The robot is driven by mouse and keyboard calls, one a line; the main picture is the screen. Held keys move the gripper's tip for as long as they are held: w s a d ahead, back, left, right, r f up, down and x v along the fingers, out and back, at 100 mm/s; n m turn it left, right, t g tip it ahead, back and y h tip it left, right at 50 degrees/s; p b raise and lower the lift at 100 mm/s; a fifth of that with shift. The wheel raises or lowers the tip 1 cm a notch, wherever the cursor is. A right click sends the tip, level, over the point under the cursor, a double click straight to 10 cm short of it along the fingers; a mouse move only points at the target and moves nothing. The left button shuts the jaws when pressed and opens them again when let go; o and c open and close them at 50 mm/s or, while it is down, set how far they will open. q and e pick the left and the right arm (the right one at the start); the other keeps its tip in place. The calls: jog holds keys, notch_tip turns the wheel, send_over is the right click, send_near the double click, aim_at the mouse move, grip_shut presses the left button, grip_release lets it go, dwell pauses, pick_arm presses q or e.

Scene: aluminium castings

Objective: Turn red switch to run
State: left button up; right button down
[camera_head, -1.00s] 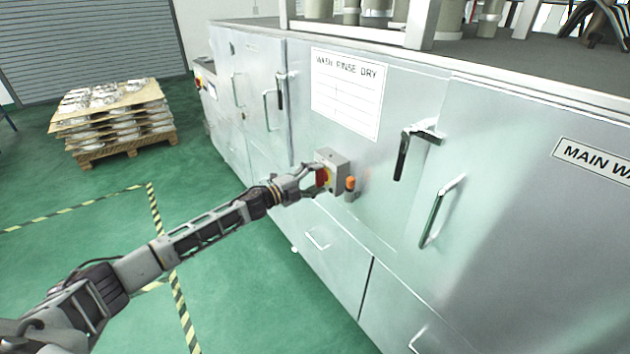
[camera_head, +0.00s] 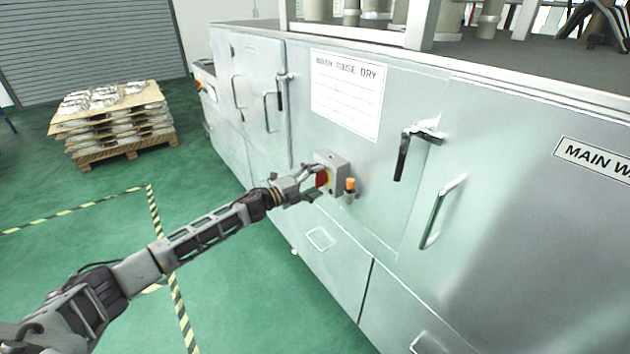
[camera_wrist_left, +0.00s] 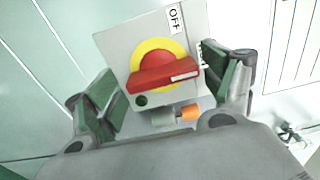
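The red switch (camera_wrist_left: 160,70) is a red knob with a raised bar on a yellow disc, on the front of a grey box (camera_head: 334,163). In the left wrist view the bar lies nearly level, slightly higher at its white-marked right end. An "OFF" label (camera_wrist_left: 175,18) is above right of the knob; a second label (camera_wrist_left: 205,52) is partly hidden by a finger and unreadable. My left gripper (camera_head: 313,183) is open in front of the box. Its green-padded fingers (camera_wrist_left: 168,88) stand either side of the knob, apart from it. My right gripper is out of view.
The box is on a long metal washer cabinet (camera_head: 400,235) with door handles (camera_head: 403,157) to the right. An orange-topped part (camera_head: 350,185) sits just beside the box. A pallet of castings (camera_head: 115,125) stands far left on open green floor.

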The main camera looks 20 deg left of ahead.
pick_arm(q)
jog(key=v, duration=1.2)
dwell(1.3)
dwell(0.7)
